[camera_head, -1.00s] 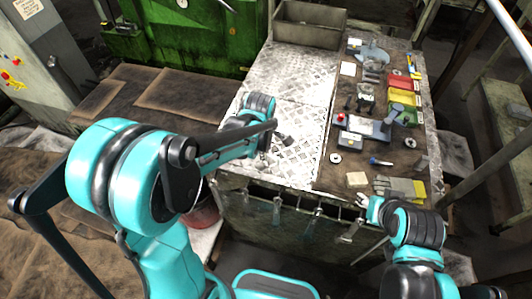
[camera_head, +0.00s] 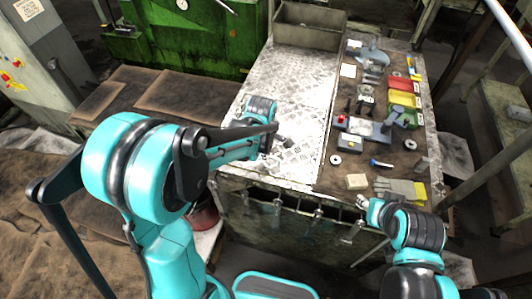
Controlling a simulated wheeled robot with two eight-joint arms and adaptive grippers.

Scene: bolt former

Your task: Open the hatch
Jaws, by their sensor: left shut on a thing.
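The hatch appears to be part of the bright metal tread plate (camera_head: 309,115) on the left half of the workbench top. Its outline and any raised edge are hard to make out. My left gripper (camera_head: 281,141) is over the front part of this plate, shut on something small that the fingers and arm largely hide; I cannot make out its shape. My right gripper (camera_head: 364,203) is low at the bench's front right edge, apart from the plate. Its fingers are too small to tell whether they are open.
An open grey metal box (camera_head: 309,25) stands at the bench's back. Tools, yellow and red bins (camera_head: 404,99), a small vise-like device (camera_head: 362,126) and gloves (camera_head: 397,187) crowd the right half. Tools hang along the bench front. A green machine (camera_head: 186,35) stands behind left.

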